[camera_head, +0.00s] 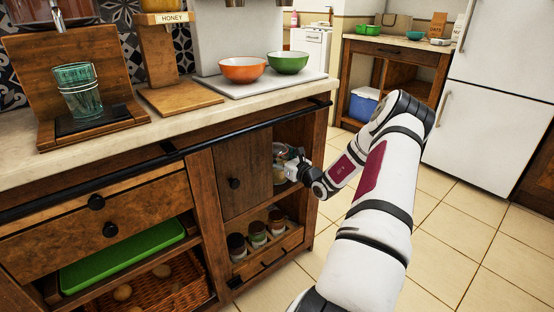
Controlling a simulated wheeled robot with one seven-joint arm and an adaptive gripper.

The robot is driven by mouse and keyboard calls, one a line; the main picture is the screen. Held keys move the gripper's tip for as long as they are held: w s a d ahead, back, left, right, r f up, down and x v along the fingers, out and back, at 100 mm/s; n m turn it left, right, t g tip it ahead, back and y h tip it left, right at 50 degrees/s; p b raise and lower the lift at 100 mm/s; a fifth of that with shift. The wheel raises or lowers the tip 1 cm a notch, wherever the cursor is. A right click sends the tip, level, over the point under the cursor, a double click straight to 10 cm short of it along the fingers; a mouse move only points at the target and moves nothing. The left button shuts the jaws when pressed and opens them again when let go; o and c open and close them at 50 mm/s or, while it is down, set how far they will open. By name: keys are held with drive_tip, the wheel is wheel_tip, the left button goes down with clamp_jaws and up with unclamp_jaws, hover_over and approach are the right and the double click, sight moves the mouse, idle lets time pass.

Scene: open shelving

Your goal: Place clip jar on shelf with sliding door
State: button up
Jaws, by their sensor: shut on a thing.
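The clip jar (279,173) is a clear glass jar, seen in the head view in the opening to the right of the sliding door. My gripper (290,170) is shut on the jar and partly covers it. The sliding door (243,173) is a brown wooden panel with a dark round knob, covering the left part of the shelf compartment. The right part of the compartment is open, and the jar is at this opening. Whether the jar's base touches the shelf board is hard to tell.
Several small spice jars (257,234) stand on the lower shelf. A black rail (200,146) runs along the counter front. An orange bowl (243,69) and a green bowl (288,62) sit on the counter above. The tiled floor (455,245) to the right is clear.

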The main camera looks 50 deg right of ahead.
idle(0.3)
drive_tip(key=o, duration=1.6)
drive_tip(key=shift+o, duration=0.2)
drive_tip(key=shift+r, duration=0.1)
drive_tip(key=shift+s, duration=0.3)
drive_tip(key=p+v, duration=0.3)
drive_tip(key=v, duration=0.8)
drive_tip(key=shift+s+p, duration=0.25)
drive_tip(key=shift+p, duration=0.15)
